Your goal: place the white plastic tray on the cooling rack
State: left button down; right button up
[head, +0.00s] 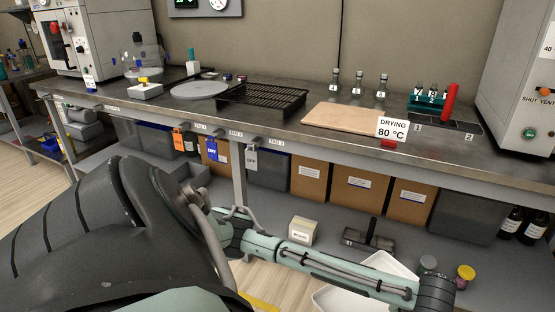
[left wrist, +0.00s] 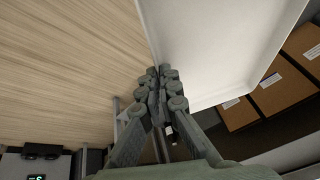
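The white plastic tray (head: 392,264) shows in part at the bottom of the head view, low in front of the bench and partly hidden behind my arm. In the left wrist view the tray (left wrist: 215,45) fills the upper right, with one edge running down to my fingers. My left gripper (left wrist: 161,75) is closed at that edge and appears to pinch the tray's rim. The left gripper is out of the head view. The black cooling rack (head: 262,100) stands on the bench, left of centre, with nothing on it. My right gripper is not in view.
A round grey plate (head: 199,90) lies left of the rack. A wooden board (head: 345,118), a "DRYING 80 °C" sign (head: 392,128) and bottles (head: 359,84) stand to its right. The bench front edge has label tags.

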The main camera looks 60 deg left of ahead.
aim_at(258, 95)
jog(key=k+j+u, duration=0.15)
jog(key=j, duration=0.15)
jog(key=j+u, duration=0.2)
jog(key=k+j+u, duration=0.15)
jog(key=j, duration=0.2)
jog(key=k+j, duration=0.1)
jog(key=j, duration=0.35)
jog(key=k+j+u, duration=0.1)
jog(key=j, duration=0.4)
jog(key=k+j, duration=0.1)
jog(key=j, duration=0.35)
jog(key=k+j, duration=0.1)
jog(key=j, duration=0.4)
jog(key=u, duration=0.05)
